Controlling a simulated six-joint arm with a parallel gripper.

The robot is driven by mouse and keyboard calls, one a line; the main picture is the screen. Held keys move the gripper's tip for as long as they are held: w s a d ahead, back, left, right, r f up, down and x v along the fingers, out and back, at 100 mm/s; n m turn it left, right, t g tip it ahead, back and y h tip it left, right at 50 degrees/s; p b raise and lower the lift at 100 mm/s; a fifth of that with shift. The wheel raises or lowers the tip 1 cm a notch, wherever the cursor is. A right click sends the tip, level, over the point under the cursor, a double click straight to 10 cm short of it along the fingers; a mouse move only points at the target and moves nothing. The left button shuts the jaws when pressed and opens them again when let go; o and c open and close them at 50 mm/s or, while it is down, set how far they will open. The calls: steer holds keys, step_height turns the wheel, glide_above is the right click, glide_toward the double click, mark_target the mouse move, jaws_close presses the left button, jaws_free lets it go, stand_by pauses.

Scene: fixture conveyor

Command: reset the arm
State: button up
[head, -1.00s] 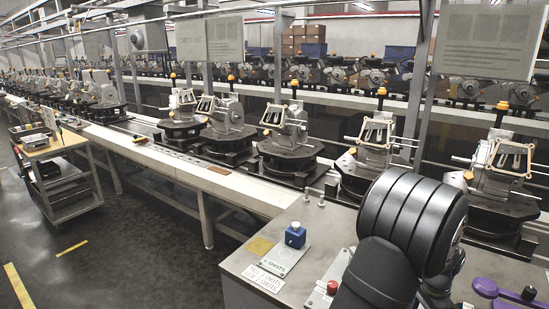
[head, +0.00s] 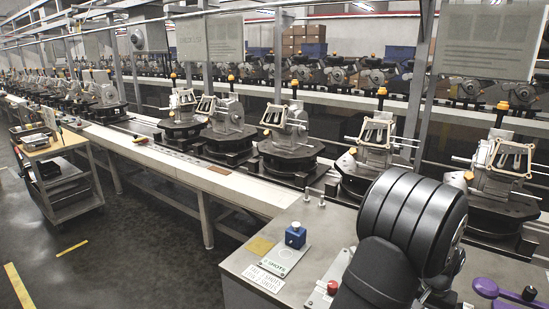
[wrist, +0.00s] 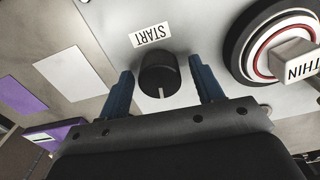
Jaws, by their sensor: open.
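My gripper (wrist: 161,70) shows in the wrist view with its two blue fingers spread apart and nothing held. A black round knob (wrist: 160,75) with a white pointer line stands between and just beyond the fingers, below a START label (wrist: 151,34). I cannot tell how far the fingertips are from the panel. In the head view my dark arm fills the lower right, and my gripper is hidden behind it.
A larger dial with a red ring (wrist: 262,50) sits right of the knob. In the head view, a blue button box (head: 295,236) and a red button (head: 332,287) are on the grey bench (head: 240,262). Behind runs a conveyor (head: 215,178) with several metal fixtures.

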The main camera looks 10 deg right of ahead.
steer(key=shift+n, duration=0.5)
steer(key=o, duration=0.9)
steer(key=shift+w+d+r, duration=0.1)
steer(key=shift+r, duration=0.2)
steer(key=w+a+r+n, duration=0.4)
steer(key=w+r+n, duration=0.5)
steer(key=r, duration=0.4)
steer(key=w+a+r+n, duration=0.5)
steer(key=w+r+n, duration=0.35)
steer(key=r, duration=0.35)
steer(key=f, duration=0.9)
steer(key=shift+s+f, duration=0.2)
steer(key=shift+f, duration=0.05)
step_height(320, 180, up, 10)
steer(key=shift+r, duration=0.1)
